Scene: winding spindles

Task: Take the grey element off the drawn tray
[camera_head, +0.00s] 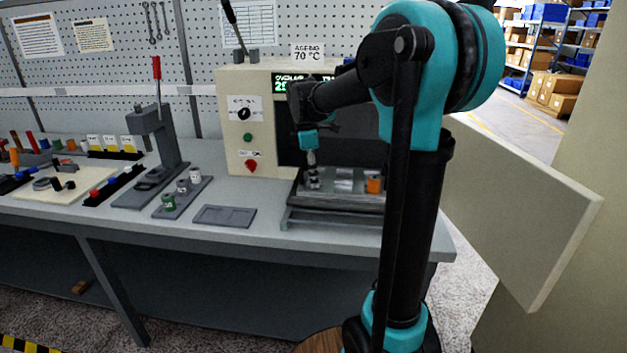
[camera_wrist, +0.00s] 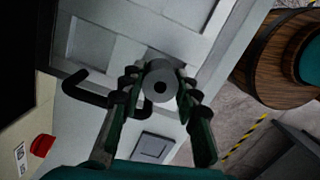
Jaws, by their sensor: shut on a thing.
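The grey element (camera_wrist: 160,84) is a short cylinder with a dark central hole, gripped between both fingers in the wrist view. My gripper (camera_wrist: 158,92) is shut on it. In the head view, my gripper (camera_head: 312,172) points down over the left part of the drawn tray (camera_head: 335,205). The tray sticks out of the open oven. I cannot tell whether the element touches the tray. The tray's pale plate (camera_wrist: 115,20) with recesses shows behind the fingers in the wrist view.
An orange element (camera_head: 375,185) sits on the tray's right side. The oven (camera_head: 258,120) has its door (camera_head: 525,215) swung open to the right. A flat grey tray (camera_head: 224,216) lies left on the bench, beside a rack (camera_head: 183,196) holding spools. A black handle (camera_wrist: 88,92) lies near my left finger.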

